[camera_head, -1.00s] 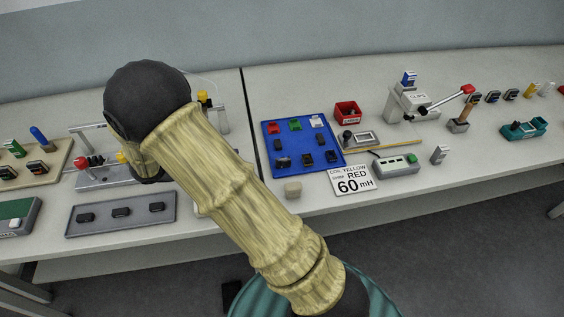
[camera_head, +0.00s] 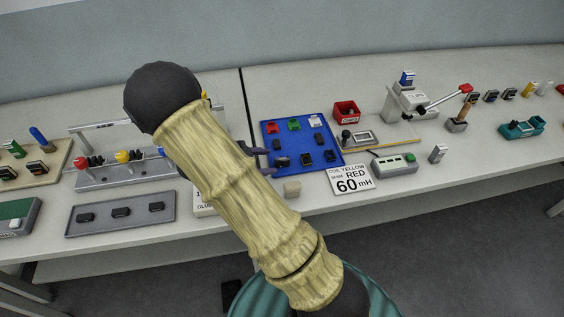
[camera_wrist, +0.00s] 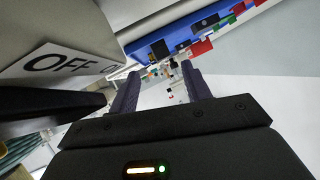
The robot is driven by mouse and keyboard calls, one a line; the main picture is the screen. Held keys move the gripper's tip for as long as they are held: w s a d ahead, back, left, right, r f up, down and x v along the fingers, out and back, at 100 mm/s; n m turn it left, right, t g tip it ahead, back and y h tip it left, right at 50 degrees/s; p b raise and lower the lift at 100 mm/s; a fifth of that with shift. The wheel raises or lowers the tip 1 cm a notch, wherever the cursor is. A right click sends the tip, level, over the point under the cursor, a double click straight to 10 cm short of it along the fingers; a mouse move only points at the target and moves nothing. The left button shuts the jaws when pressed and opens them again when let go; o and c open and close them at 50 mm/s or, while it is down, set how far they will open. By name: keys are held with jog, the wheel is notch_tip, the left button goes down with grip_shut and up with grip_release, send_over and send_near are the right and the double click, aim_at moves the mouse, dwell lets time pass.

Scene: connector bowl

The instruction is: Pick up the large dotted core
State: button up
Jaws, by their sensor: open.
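Several small dark cores sit on the blue tray (camera_head: 294,148), such as a front-left one (camera_head: 282,161), a front-middle one (camera_head: 306,158) and a front-right one (camera_head: 330,155). No dots can be made out, so I cannot tell which is the large dotted core. My gripper (camera_head: 266,161) is mostly hidden behind my arm; its dark fingertips show at the tray's left edge. In the wrist view my gripper (camera_wrist: 162,85) is open, with nothing between its fingers. The blue tray's edge (camera_wrist: 150,50) shows there beyond the fingertips.
Red, green and white pieces stand in the tray's back row. A pale block (camera_head: 292,188) and a "60 mH" card (camera_head: 351,182) lie in front.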

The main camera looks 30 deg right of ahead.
aim_at(280, 161)
jog(key=x, duration=0.5)
dwell(0.4)
grip_shut()
